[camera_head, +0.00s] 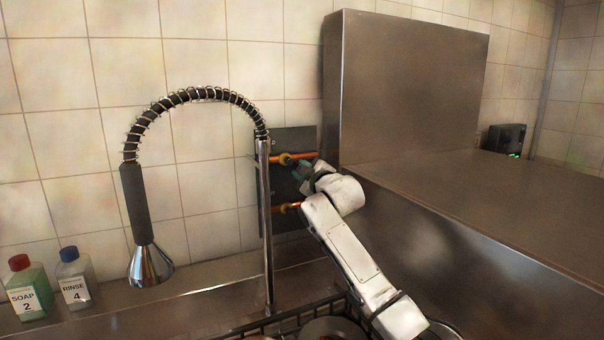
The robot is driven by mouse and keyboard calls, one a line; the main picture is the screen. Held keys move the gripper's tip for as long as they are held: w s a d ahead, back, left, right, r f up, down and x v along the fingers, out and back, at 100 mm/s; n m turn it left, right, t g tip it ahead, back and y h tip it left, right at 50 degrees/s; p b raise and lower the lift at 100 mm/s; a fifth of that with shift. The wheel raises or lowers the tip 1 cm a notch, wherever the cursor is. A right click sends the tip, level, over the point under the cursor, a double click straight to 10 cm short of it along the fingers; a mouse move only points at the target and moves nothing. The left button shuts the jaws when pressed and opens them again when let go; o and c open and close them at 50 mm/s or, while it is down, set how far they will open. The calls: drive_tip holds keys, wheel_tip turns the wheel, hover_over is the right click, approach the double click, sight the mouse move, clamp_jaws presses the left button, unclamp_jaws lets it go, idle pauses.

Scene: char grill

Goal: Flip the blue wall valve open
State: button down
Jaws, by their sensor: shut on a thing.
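A dark panel (280,182) on the tiled wall carries two orange pipes, an upper pipe (299,157) and a lower pipe (284,208), each with a yellow fitting. My white arm reaches up from the lower right. My gripper (302,175) is at the panel's right side, just below the upper pipe. It is shut on a small blue-green part there, which looks like the handle of the blue wall valve (298,174). The fingers and wrist hide most of the valve, so its angle cannot be made out.
A steel box (400,90) and steel counter (500,210) bound the right side. A soap bottle (30,292) and a rinse bottle (75,282) stand at left. A dark rack (290,318) lies below.

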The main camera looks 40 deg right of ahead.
idle(0.3)
drive_tip(key=c, duration=1)
unclamp_jaws()
drive_tip(key=shift+o, duration=0.2)
drive_tip(key=shift+s, duration=0.1)
drive_tip(key=b+v, duration=0.2)
drive_tip(key=v, duration=0.8)
drive_tip(key=shift+s+a, duration=0.15)
drive_tip(key=shift+s, duration=0.15)
drive_tip(key=shift+o, duration=0.2)
